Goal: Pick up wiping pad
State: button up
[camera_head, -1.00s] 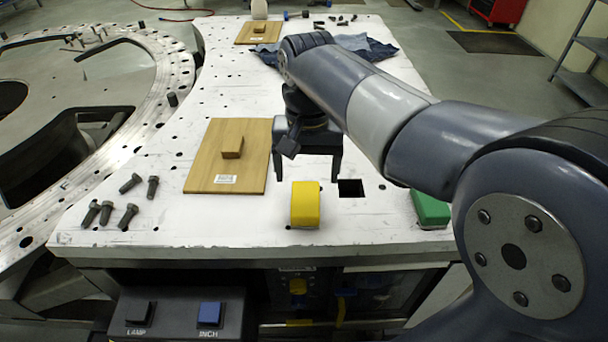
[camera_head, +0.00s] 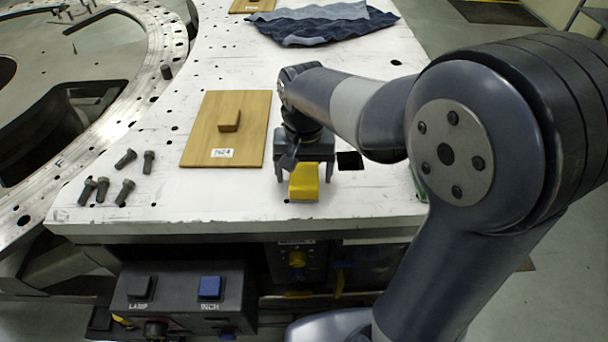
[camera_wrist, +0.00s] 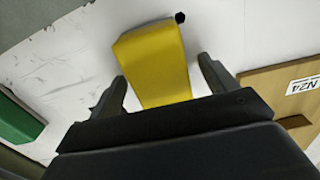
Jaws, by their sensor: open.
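The yellow block (camera_head: 304,184), which looks like the wiping pad, lies on the white plate near its front edge. It also shows in the wrist view (camera_wrist: 154,62), partly hidden by my gripper at its near end. My gripper (camera_head: 304,176) is over the yellow block with its fingers open, one on each side of it. In the wrist view the fingers (camera_wrist: 160,85) straddle the near end of the block, with a gap visible on both sides.
A wooden board (camera_head: 200,138) with a small wooden block (camera_head: 229,121) lies to the left. Several dark bolts (camera_head: 103,188) lie at the front left. A square hole (camera_head: 350,161) is right of the gripper. A green block (camera_wrist: 16,122) lies near the plate's edge.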

aim_at(304, 171)
jog(key=shift+f, duration=0.1)
jog(key=shift+c, duration=0.2)
jog(key=c, duration=1.1)
notch_tip(304, 171, up, 10)
